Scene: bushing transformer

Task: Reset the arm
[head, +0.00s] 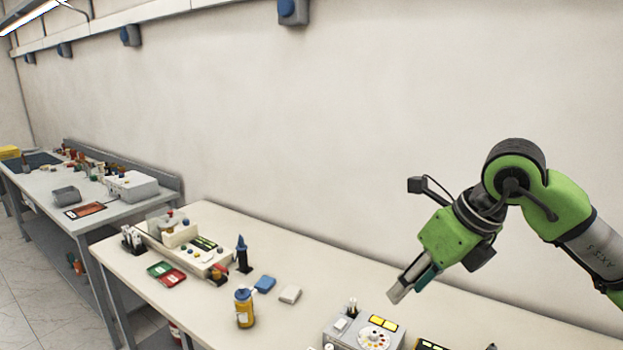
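My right arm comes in from the right in the head view, with green and black links. Its gripper (412,284) points down and to the left above the table, just up and right of a grey instrument box. The fingers look close together, but the angle hides whether there is a gap, and I see nothing held. My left gripper is not in view.
A white table (330,270) runs along the wall. On it stand the grey instrument box (340,327), a yellow bottle (244,309), a blue block (265,284), a white block (290,294) and green and red trays (172,280). Another bench (60,230) is at left.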

